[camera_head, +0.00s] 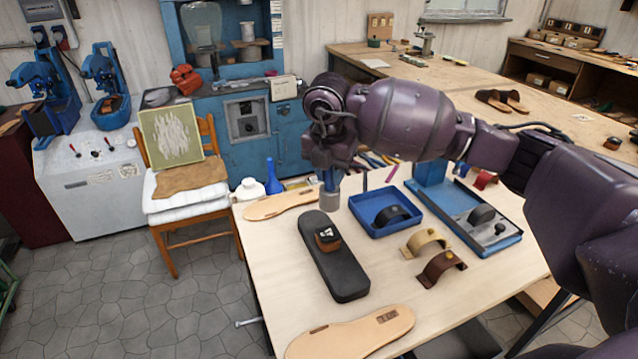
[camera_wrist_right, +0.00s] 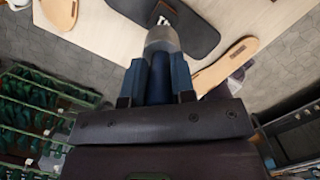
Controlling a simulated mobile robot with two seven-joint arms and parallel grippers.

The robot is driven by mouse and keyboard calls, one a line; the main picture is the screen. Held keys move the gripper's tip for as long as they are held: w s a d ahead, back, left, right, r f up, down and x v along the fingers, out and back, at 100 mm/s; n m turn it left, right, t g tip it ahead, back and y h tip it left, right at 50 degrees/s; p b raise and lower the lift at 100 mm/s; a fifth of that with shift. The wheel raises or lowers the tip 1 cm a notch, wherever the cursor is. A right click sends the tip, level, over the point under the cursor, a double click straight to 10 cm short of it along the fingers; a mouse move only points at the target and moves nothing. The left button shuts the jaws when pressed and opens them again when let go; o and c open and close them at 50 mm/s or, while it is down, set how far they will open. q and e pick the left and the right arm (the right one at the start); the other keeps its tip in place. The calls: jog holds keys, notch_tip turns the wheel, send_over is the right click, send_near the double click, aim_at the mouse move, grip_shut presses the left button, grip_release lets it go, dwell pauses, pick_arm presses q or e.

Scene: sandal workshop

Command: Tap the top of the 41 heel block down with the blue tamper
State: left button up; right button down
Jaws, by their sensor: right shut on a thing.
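The 41 heel block (camera_head: 327,239), small and brown with a dark top bearing a white mark, sits on the far half of a long black base (camera_head: 341,275) on the table. My right gripper (camera_head: 328,170) is shut on the blue tamper, handle upright. The tamper's grey head (camera_head: 329,199) hangs beyond the block in the head view, apart from it. The right wrist view shows the blue handle (camera_wrist_right: 159,82) between my fingers (camera_wrist_right: 158,68), the grey head (camera_wrist_right: 162,40) and the black base (camera_wrist_right: 190,28) beyond. My left gripper is out of view.
Tan soles (camera_head: 283,204) (camera_head: 352,333) lie on the light table (camera_head: 285,262) at either end of the base. A blue tray (camera_head: 384,224) holding a black part stands to the right, with tan and brown straps (camera_head: 442,267) nearer. A blue bottle (camera_head: 273,177) stands at the table's far left.

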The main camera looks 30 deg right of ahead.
aim_at(330, 189)
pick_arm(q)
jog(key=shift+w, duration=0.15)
pick_arm(e)
jog(key=shift+n, duration=0.3)
jog(key=shift+a+f, duration=0.1)
jog(key=shift+f, duration=0.05)
jog(key=shift+f+b, duration=1.3)
jog(key=shift+f, duration=1.25)
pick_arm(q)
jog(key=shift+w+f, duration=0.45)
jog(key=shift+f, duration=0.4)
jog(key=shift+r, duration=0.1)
pick_arm(e)
jog(key=shift+f, duration=0.1)
